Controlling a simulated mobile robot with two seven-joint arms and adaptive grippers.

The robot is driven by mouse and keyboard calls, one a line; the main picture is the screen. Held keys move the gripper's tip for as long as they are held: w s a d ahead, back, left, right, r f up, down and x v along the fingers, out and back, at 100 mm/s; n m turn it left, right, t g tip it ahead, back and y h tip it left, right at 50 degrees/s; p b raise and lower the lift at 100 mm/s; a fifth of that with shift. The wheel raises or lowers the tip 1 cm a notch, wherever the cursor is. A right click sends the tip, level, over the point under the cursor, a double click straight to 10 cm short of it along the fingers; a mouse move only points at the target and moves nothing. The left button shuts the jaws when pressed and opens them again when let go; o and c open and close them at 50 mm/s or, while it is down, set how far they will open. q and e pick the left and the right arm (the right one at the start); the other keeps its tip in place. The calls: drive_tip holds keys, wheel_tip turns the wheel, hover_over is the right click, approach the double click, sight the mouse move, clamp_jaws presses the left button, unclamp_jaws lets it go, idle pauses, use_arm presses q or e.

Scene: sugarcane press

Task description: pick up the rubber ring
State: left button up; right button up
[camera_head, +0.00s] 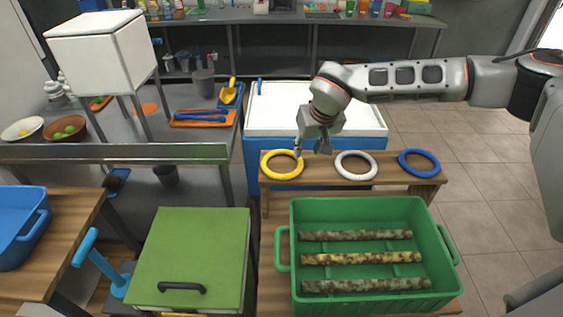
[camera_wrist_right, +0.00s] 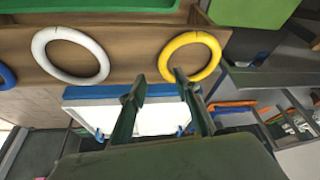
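Three rings lie in a row on a wooden bench: a yellow ring (camera_head: 282,165), a white ring (camera_head: 356,166) and a blue ring (camera_head: 419,163). My right gripper (camera_head: 313,155) is above the bench, just right of the yellow ring. In the wrist view, the right gripper (camera_wrist_right: 158,85) is open and empty, its two fingers apart. One fingertip overlaps the lower edge of the yellow ring (camera_wrist_right: 190,57) in that view; I cannot tell whether they touch. The white ring (camera_wrist_right: 70,54) is farther left there. My left gripper is not in view.
A green crate (camera_head: 283,248) with several sugarcane pieces (camera_head: 360,258) stands in front of the bench (camera_head: 317,174). A blue cooler with a white lid (camera_head: 276,112) stands behind it. A green-lidded box (camera_head: 198,248) is at front left. Floor is open on the right.

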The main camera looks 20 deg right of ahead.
sight(300, 159)
drive_tip(key=x, duration=0.6)
drive_tip(key=shift+w+a+f+p, duration=0.1)
drive_tip(key=shift+w+a+p, duration=0.2)
clamp_jaws()
